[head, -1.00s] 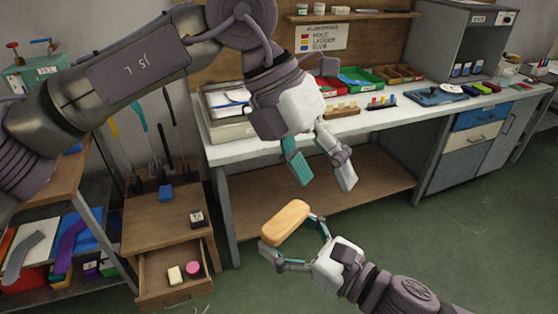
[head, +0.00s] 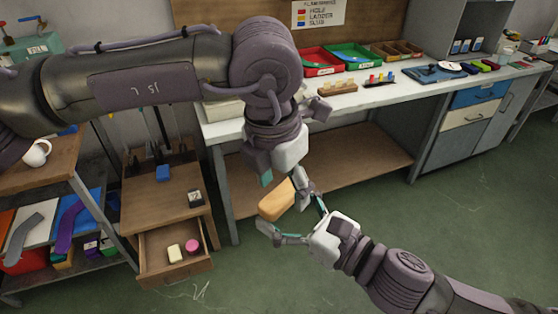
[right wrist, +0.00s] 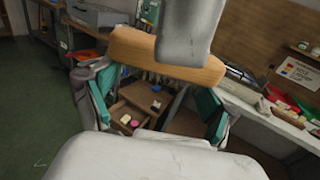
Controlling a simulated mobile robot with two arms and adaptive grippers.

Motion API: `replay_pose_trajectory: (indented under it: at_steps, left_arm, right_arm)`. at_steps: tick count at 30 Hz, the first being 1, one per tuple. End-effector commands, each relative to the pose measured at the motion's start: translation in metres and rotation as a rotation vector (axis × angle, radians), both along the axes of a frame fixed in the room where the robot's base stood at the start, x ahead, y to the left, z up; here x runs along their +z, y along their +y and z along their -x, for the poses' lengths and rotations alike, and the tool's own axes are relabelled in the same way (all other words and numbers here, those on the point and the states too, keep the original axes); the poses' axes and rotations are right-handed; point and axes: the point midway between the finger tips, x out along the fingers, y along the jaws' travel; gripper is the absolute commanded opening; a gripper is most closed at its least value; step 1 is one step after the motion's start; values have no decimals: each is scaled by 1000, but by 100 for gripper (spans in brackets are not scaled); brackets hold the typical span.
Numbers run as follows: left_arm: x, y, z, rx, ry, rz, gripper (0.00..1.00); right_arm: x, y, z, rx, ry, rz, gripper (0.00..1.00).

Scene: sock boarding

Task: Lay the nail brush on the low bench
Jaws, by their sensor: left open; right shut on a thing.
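The nail brush (head: 275,203), a light wooden block with rounded ends, is held in my right gripper (head: 293,222) in the head view. It is above the floor, in front of the long bench (head: 222,132). My left gripper (head: 284,181) is open just above it, its fingers close to the brush's upper end. In the right wrist view the brush (right wrist: 160,58) spans my right fingers, and a grey part of my left gripper (right wrist: 186,32) covers some of it. Its bristles do not show. I cannot tell whether my left fingers touch it.
A small wooden cabinet (head: 150,205) stands to the left, its drawer (head: 165,276) open with a pink round thing (head: 192,246) inside. A blue block (head: 163,173) stands on top. The long bench has a lower wooden shelf (head: 370,150). Green floor lies clear at right.

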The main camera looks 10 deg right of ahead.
Motion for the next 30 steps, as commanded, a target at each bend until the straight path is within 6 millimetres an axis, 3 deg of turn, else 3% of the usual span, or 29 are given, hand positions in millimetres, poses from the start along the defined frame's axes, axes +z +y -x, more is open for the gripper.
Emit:
replay_pose_trajectory:
  at_steps: [6, 16, 27, 28, 30]
  left_arm:
    - [-18, -2, -2, -1, 1, 0, 67]
    - [-20, -3, -2, -1, 1, 1, 65]
    - [-20, -3, -1, -2, 1, 2, 3]
    - [-20, -3, -1, -2, 1, 3, 2]
    - [-20, -3, -1, -2, 1, 2, 0]
  right_arm:
    - [0, 0, 0, 0, 0, 0, 51]
    - [0, 0, 0, 0, 0, 0, 51]
    - [0, 0, 0, 0, -1, -1, 51]
    - [0, 0, 0, 0, -1, -1, 89]
    - [0, 0, 0, 0, -1, -1, 100]
